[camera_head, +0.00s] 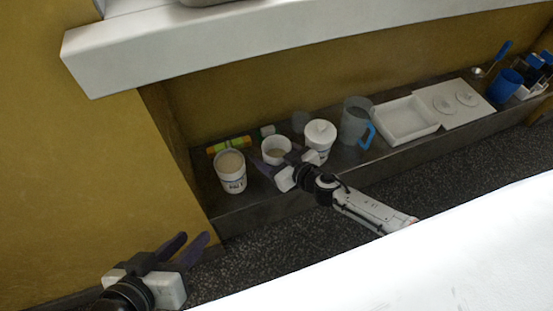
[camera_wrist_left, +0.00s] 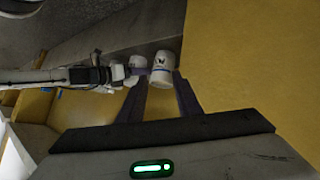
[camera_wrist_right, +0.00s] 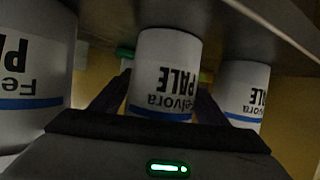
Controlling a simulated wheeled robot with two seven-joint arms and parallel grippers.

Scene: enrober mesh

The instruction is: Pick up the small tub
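The small tub (camera_head: 275,151) is a short white open cup with pale contents, standing on the dark shelf among other tubs. In the right wrist view the tub (camera_wrist_right: 163,75) is in the middle, its "Felvora PALE" label upside down. My right gripper (camera_head: 281,164) is at the tub, one finger on each side; its fingers look spread, and I cannot tell whether they touch it. My left gripper (camera_head: 187,250) is open and empty, low at the left, well away from the tubs.
Further right are a clear jug (camera_head: 355,122) with a blue handle and a white tray (camera_head: 433,126). A white ledge (camera_head: 200,50) overhangs the shelf.

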